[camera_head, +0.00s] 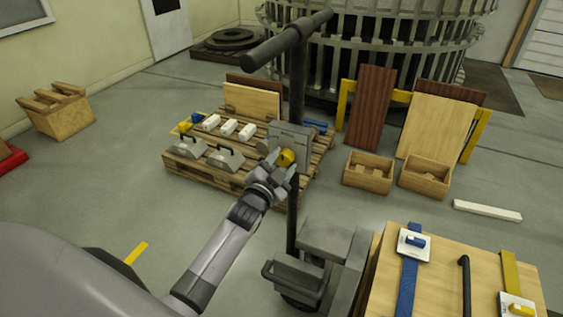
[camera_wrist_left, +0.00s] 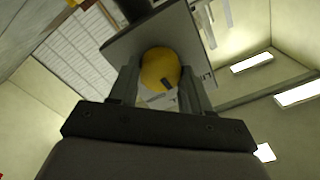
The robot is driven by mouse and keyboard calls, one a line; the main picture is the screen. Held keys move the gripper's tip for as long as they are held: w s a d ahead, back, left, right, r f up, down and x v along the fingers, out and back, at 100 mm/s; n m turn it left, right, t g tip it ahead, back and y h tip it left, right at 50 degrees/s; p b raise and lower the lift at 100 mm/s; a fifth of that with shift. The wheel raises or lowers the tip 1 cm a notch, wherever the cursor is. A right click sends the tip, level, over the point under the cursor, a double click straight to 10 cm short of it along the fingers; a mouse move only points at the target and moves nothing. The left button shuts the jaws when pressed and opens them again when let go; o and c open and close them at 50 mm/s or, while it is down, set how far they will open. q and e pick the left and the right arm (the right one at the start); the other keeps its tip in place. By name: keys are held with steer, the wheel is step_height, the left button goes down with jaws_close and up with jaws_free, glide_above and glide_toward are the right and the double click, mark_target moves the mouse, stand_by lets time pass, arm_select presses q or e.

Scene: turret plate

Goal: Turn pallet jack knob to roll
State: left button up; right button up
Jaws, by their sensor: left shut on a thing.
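The pallet jack has a dark T-shaped handle (camera_head: 296,80) on an upright column, with a grey base (camera_head: 322,260) on the floor. A grey plate (camera_head: 289,134) is fixed on the column. A round yellow knob (camera_head: 287,158) sits on the plate, and it fills the middle of the left wrist view (camera_wrist_left: 160,68), with a small dark mark near its lower edge. My left gripper (camera_head: 281,163) is shut on the knob, one finger on each side of it. My right gripper is not in view.
A wooden pallet (camera_head: 208,172) with grey weights and white blocks stands behind the jack. Wooden crates (camera_head: 369,172) and leaning boards (camera_head: 372,105) are to the right. A wooden table (camera_head: 440,275) with straps is at the lower right.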

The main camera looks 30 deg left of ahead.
arm_select(q)
steer(key=shift+f+m, duration=0.1)
steer(key=shift+m, duration=0.4)
steer(key=o, duration=1.1)
steer(key=shift+c, duration=0.2)
steer(key=shift+s, duration=0.1)
steer(key=s, duration=0.7)
steer(key=shift+d, duration=0.2)
